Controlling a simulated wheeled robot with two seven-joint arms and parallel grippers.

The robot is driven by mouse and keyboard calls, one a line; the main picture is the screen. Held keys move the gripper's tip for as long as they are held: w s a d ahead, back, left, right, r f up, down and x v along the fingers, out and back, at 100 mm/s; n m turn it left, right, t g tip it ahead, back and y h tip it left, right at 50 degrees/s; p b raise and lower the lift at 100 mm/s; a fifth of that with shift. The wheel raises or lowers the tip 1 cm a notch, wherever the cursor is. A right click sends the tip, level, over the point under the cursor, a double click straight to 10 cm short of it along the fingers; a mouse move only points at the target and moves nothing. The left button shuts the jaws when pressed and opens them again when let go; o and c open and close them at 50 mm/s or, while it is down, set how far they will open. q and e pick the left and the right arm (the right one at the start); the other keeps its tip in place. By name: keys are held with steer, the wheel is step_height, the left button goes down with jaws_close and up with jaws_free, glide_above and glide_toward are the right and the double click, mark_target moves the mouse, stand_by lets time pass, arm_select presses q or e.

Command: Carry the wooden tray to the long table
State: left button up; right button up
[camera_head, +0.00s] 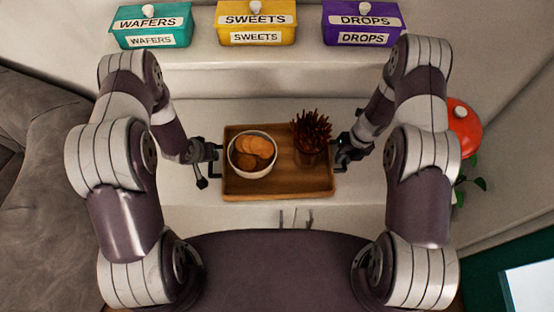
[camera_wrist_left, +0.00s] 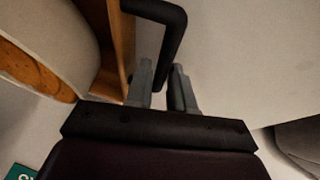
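The wooden tray (camera_head: 285,183) is level on or just over a pale surface in front of me; I cannot tell if it touches. It has a dark handle at each short side. It bears a white bowl of round biscuits (camera_head: 253,153) and a dark pot of brown sticks (camera_head: 311,140). My left gripper (camera_head: 213,154) is at the left handle. In the left wrist view the dark handle (camera_wrist_left: 171,45) runs between its fingers (camera_wrist_left: 164,88), which look closed on it. My right gripper (camera_head: 343,152) is at the right handle; its fingers are too small to read.
Teal (camera_head: 152,26), yellow (camera_head: 257,24) and purple (camera_head: 361,25) labelled boxes stand on a ledge behind. A red lidded pot (camera_head: 464,127) and a plant (camera_head: 466,180) are at the right. A grey sofa (camera_head: 35,190) is at the left. Pale surface (camera_head: 185,190) lies bare beside the tray.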

arm_select(q)
jaws_close()
arm_select(e)
jaws_close()
arm_select(q)
steer(key=shift+r, duration=0.15)
arm_select(e)
steer(key=shift+r, duration=0.15)
